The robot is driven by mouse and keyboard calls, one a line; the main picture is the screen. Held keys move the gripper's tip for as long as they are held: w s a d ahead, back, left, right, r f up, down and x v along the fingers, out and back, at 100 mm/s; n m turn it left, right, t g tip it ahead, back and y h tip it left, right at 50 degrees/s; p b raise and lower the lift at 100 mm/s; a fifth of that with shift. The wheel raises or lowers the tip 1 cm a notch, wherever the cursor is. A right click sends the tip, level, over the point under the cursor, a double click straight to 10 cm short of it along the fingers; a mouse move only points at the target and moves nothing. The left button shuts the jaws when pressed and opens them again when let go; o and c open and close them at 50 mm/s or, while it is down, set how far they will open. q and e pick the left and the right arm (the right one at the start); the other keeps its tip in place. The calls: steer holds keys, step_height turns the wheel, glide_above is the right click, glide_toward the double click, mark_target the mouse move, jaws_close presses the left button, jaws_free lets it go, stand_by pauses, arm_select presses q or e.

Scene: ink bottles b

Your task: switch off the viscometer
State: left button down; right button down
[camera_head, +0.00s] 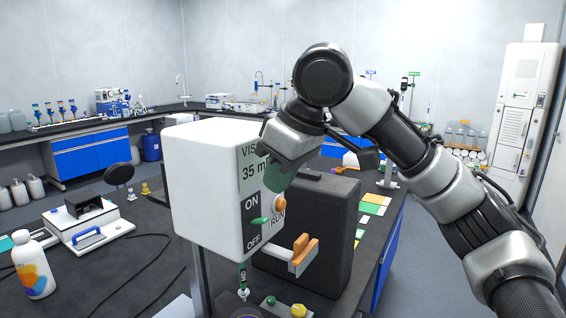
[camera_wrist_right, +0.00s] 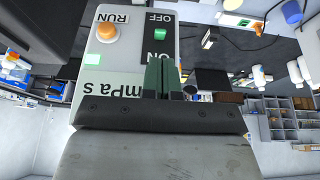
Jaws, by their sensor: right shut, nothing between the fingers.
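The viscometer (camera_head: 205,180) is a white box on a post, with a partly covered display reading "35 m". Its front carries a green switch (camera_head: 259,221) between the ON and OFF labels, and an orange RUN button (camera_head: 280,203). In the right wrist view the panel is upside down, with the switch (camera_wrist_right: 160,34) and RUN button (camera_wrist_right: 107,33) clear. I cannot tell which way the switch is tipped. My right gripper (camera_head: 277,182) is shut and empty in front of the panel. Its green fingertips (camera_wrist_right: 161,62) show just beside the ON label. My left gripper does not show.
A dark box (camera_head: 325,225) stands right of the viscometer, with orange blocks (camera_head: 302,249) on a grey bracket before it. A balance (camera_head: 92,225) and a white bottle (camera_head: 34,266) are on the bench at left. Cables cross the bench between them and the viscometer.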

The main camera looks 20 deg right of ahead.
mark_target(260, 219)
steer(key=shift+p+x, duration=0.35)
steer(key=shift+x, duration=2.45)
steer(key=shift+w+f, duration=0.1)
